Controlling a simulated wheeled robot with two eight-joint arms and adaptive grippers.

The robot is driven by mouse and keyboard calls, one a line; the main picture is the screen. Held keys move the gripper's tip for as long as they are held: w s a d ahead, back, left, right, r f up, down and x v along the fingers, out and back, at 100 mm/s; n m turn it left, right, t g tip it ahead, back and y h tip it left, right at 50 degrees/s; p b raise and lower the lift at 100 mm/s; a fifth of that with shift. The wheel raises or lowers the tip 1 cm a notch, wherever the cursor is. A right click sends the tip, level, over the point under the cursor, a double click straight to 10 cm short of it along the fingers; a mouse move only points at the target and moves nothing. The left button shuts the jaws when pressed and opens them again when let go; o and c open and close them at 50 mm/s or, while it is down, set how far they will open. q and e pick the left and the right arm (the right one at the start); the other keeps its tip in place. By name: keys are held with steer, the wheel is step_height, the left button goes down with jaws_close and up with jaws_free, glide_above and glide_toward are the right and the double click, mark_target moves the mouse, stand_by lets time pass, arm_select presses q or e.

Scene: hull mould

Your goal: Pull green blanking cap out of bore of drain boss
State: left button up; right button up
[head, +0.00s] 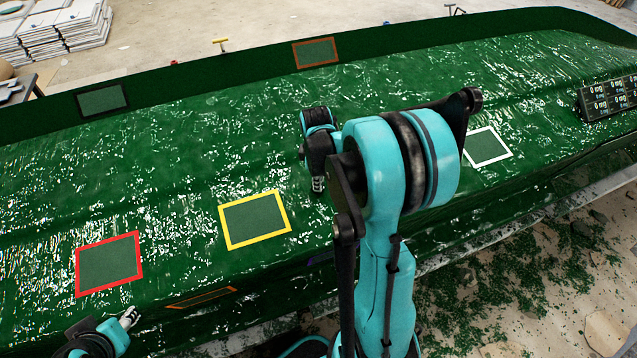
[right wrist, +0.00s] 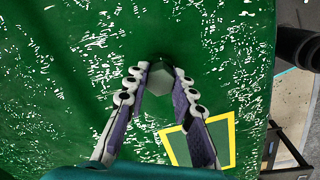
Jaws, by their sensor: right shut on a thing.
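The green blanking cap (right wrist: 161,80) shows in the right wrist view as a pale grey-green, faceted piece between my right fingertips. My right gripper (right wrist: 162,72) is shut on it, one finger on each side. A dark round edge shows just behind the cap against the green mould surface; I cannot tell how far the cap sits in the bore of the drain boss. In the head view my right gripper (head: 318,185) is low over the mould, and my own arm hides much of that area. My left gripper (head: 130,317) is at the lower left, too small to read its jaws.
The glossy green hull mould (head: 180,160) fills most of the head view. It bears a red frame (head: 140,257), a yellow frame (head: 287,216), a white frame (head: 507,145) and an orange frame (head: 337,52). A dark display panel (head: 605,97) stands at right.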

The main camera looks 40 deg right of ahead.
steer(key=shift+r, duration=0.1)
step_height(320, 180, up, 5)
steer(key=shift+s+d+f+p, duration=0.1)
steer(key=shift+f+p, duration=0.1)
steer(key=shift+p, duration=0.8)
steer(key=s+d+r+p, duration=0.5)
steer(key=s+d+r, duration=0.2)
steer(key=s+r, duration=0.2)
steer(key=shift+d, duration=0.2)
